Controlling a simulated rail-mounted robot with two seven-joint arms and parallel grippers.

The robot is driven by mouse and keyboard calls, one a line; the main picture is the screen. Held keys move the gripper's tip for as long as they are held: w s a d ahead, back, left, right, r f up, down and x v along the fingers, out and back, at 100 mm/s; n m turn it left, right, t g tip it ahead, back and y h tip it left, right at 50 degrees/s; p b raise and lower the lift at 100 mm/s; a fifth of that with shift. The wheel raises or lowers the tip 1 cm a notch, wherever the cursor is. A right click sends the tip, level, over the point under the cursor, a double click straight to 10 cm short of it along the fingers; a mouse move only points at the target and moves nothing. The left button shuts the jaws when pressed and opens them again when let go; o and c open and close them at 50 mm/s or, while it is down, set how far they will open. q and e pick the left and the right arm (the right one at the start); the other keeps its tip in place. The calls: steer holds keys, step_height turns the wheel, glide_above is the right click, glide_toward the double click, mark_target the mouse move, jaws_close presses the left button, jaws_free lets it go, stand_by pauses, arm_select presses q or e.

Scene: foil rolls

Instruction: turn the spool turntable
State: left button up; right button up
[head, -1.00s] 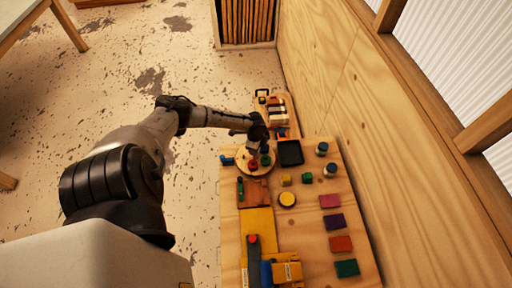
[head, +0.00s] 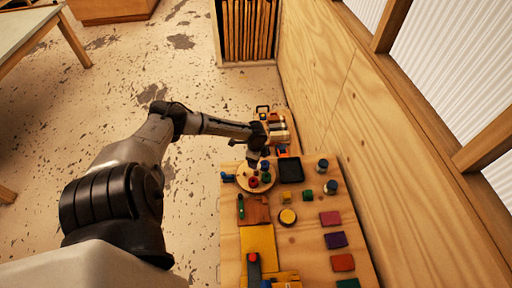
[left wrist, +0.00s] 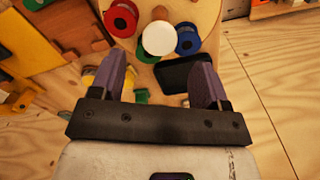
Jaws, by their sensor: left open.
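The spool turntable (head: 244,182) is a round pale wooden disc at the far left of the workbench, with small coloured spools on it. In the left wrist view the turntable (left wrist: 205,12) fills the top, with a red spool (left wrist: 120,18), a blue spool (left wrist: 187,39) and a white round piece (left wrist: 158,38) between them. My left gripper (head: 252,163) is over the far side of the disc. In the left wrist view its purple fingers (left wrist: 162,65) are spread, with nothing held between them. I cannot tell its exact height above the disc. My right gripper is out of view.
A black tray (head: 291,170) lies right of the turntable, and a toy-like orange rack (head: 280,130) stands behind. Small blocks, jars (head: 331,187) and coloured squares (head: 336,240) cover the bench's right. A plywood wall (head: 350,130) borders it; floor is open left.

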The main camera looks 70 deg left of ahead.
arm_select(q)
step_height(320, 180, up, 9)
steer(key=shift+p, duration=0.4)
steer(key=shift+f, duration=0.1)
stand_by(0.5)
